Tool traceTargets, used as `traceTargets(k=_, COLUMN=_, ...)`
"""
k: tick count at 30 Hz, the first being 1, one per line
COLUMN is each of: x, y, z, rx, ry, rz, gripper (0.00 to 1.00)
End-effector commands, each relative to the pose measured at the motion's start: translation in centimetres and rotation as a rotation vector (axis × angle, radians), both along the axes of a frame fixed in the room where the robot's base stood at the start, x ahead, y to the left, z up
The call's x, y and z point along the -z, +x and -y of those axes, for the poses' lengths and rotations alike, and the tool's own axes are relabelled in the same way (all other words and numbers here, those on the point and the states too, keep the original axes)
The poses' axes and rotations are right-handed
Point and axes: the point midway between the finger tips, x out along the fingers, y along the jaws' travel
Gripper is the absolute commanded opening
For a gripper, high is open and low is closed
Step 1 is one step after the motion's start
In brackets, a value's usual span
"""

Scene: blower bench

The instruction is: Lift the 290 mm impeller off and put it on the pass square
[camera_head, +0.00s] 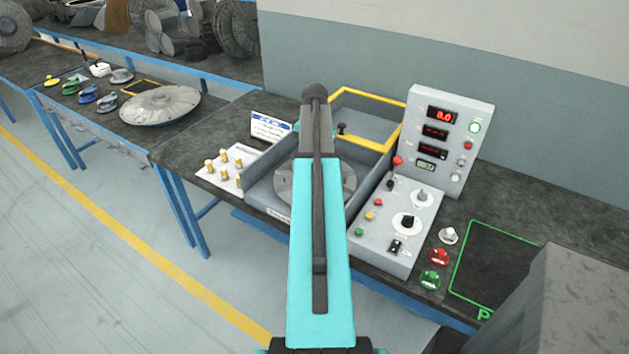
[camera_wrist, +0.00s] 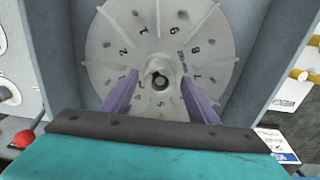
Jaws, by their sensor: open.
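The impeller, a grey metal disc with radial vanes and numbers (camera_wrist: 160,45), lies flat in the grey balancing machine (camera_head: 264,190). In the head view my arm covers most of the impeller (camera_head: 287,180); its left and right edges show. In the wrist view my gripper (camera_wrist: 160,80) is open, its two purple fingers on either side of the central hub (camera_wrist: 158,79). I cannot tell whether they touch the disc. The pass square, a green outline on the dark bench (camera_head: 497,262), is at the right, with a letter P at its front edge.
A yellow-framed guard (camera_head: 372,93) stands raised behind the machine. The control panel (camera_head: 450,135) and control box (camera_head: 400,220) are right of it. Red and green knobbed pieces (camera_head: 438,257) sit beside the pass square. Another large disc (camera_head: 160,105) lies on the left bench.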

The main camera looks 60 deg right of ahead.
Motion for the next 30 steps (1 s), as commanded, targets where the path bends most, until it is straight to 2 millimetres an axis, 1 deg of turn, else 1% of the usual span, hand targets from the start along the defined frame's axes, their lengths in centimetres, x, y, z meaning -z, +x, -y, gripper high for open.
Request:
traceTargets(k=5, x=-0.02, y=-0.03, z=0.02, rx=0.000, ry=0.000, rz=0.000, gripper=0.55)
traceTargets(k=6, x=-0.02, y=-0.03, z=0.02, rx=0.001, ry=0.000, rz=0.000, gripper=0.51)
traceTargets(k=8, x=-0.02, y=-0.03, z=0.03, rx=0.001, ry=0.000, rz=0.000, gripper=0.41)
traceTargets(k=9, x=-0.02, y=-0.04, z=0.03, rx=0.001, ry=0.000, rz=0.000, gripper=0.34)
traceTargets(k=13, x=-0.03, y=-0.06, z=0.04, rx=0.001, ry=0.000, rz=0.000, gripper=0.13)
traceTargets(k=30, x=-0.66, y=-0.03, z=0.06, rx=0.001, ry=-0.001, rz=0.001, gripper=0.13)
